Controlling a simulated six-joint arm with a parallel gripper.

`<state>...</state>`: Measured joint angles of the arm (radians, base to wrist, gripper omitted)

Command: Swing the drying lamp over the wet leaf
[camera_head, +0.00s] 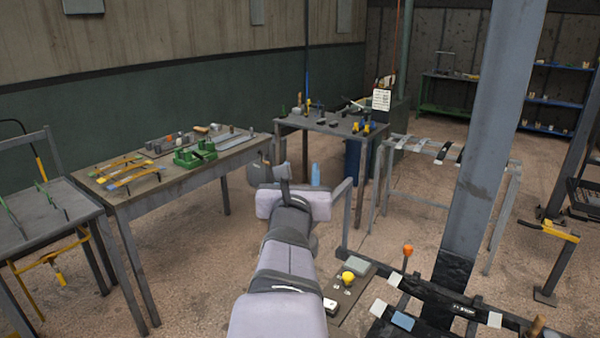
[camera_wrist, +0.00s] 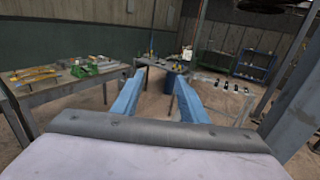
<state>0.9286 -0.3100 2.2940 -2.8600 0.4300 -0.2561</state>
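I cannot pick out the drying lamp for sure in either view. A dark shape (camera_wrist: 285,5) hangs at the top right of the wrist view, cut off by the edge, and I cannot tell what it is. Dark and pale strips (camera_head: 447,151) lie across a grey rack (camera_head: 398,190) at right of centre. Yellow leaf-shaped pieces (camera_head: 128,173) lie on the left bench. I cannot tell which leaf is wet. My gripper (camera_wrist: 158,76) has its two blue fingers spread, with nothing between them. It is apart from the benches and rack.
A long bench (camera_head: 225,152) holds a green fixture (camera_head: 194,154) and small parts. A smaller table (camera_head: 345,128) with tools stands behind my gripper. A thick grey post (camera_head: 488,130) rises at right. Floor is open between.

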